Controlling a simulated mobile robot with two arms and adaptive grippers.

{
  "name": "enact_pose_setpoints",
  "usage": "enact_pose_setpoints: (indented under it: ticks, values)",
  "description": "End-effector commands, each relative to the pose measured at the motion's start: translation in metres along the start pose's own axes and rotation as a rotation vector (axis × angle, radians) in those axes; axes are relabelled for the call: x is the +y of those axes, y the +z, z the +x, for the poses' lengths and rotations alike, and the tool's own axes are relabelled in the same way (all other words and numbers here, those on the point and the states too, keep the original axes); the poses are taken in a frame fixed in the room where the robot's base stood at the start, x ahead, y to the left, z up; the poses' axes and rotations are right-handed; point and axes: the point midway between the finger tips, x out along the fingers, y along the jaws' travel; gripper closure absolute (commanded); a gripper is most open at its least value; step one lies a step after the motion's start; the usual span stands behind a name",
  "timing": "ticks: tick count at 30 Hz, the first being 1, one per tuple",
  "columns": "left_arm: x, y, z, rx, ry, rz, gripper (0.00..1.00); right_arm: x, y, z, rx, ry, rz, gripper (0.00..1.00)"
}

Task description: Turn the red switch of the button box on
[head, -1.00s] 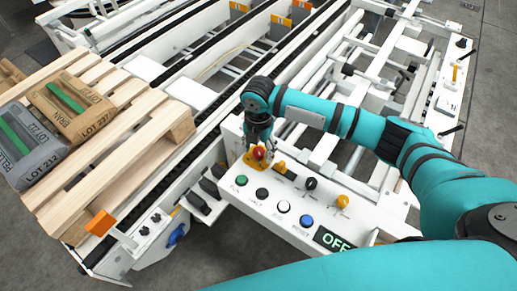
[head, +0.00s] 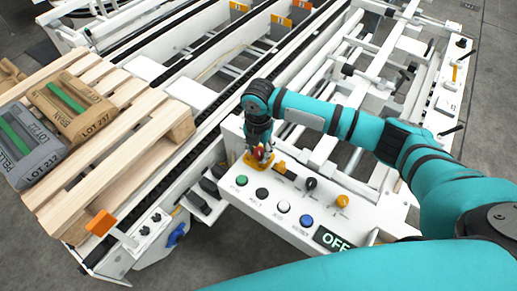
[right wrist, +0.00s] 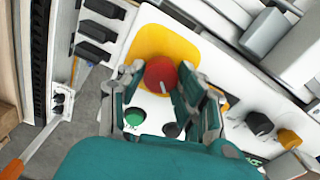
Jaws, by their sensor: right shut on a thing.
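The white button box (head: 274,237) runs across the middle of the head view. Its red switch (head: 258,153) sits on a yellow plate (head: 250,164) at the box's far left end. The red switch (right wrist: 158,74) also shows in the right wrist view, with a short pale line on its face. My right gripper (head: 259,148) is over the plate from above, shut on the red switch and partly hiding it. Its fingers (right wrist: 165,80) stand at either side of the knob in the wrist view. The display (head: 332,240) reads OFF. My left gripper is out of view.
Close by on the box are a green button (head: 241,181), a black one (head: 262,194), a white one (head: 284,207), a blue one (head: 306,221), and black (head: 310,184) and yellow (head: 342,201) knobs. A wooden pallet (head: 120,165) with sacks lies left.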

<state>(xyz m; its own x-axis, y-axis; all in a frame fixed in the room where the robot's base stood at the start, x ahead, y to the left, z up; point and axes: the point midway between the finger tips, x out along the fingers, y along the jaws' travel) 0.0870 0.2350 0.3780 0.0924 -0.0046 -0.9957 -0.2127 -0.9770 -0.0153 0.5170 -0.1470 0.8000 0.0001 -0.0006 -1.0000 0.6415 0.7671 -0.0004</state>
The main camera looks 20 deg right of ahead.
Motion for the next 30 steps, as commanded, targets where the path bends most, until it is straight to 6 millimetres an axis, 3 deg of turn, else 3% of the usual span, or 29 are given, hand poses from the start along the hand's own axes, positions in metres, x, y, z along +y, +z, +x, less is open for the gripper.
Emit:
enact_pose_setpoints:
  ticks: [11, 30]
  values:
    - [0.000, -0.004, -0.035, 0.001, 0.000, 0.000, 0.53, 0.001, -0.001, -0.006, 0.003, -0.002, 0.199, 0.98]
    - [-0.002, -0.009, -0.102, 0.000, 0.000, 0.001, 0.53, 0.002, 0.000, -0.005, 0.002, -0.002, 0.803, 0.98]
